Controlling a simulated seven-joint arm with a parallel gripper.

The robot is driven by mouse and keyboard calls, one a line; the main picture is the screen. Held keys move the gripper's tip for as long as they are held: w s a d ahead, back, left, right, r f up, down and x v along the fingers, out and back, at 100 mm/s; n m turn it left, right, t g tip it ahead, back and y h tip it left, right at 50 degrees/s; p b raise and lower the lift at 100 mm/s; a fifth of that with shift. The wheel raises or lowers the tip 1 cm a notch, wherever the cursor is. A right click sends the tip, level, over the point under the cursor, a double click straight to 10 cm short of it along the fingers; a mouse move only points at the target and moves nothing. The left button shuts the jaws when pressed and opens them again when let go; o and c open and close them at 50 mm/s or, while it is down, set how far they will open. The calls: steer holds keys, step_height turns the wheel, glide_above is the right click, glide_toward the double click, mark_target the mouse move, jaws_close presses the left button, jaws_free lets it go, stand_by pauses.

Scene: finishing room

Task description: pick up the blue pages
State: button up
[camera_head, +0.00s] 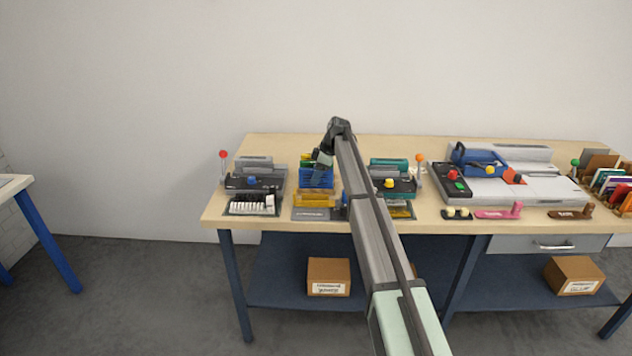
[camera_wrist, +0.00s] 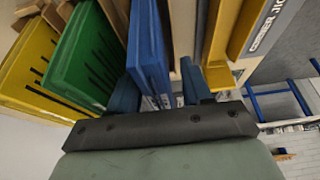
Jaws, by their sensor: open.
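The blue pages (camera_wrist: 148,45) show in the wrist view as an upright blue slab, top centre, in a row with green pages (camera_wrist: 82,60) and yellow pages (camera_wrist: 28,65) to the left. My gripper (camera_wrist: 157,90) is open. One dark blue finger is on each side of the blue slab's lower end; I cannot tell whether either touches it. Yellow and green tops show there, but I cannot make out the blue pages beside my gripper and arm.
Wooden dividers (camera_wrist: 185,15) stand close to the slabs. A yellow jig (camera_head: 314,200) is in front of the crate. Machines with a red-knobbed lever (camera_head: 223,155) and an orange-knobbed lever (camera_head: 420,158) flank it. A large grey machine (camera_head: 525,180) stands at right.

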steer(key=shift+f, duration=0.2)
stand_by(0.5)
jaws_close()
stand_by(0.4)
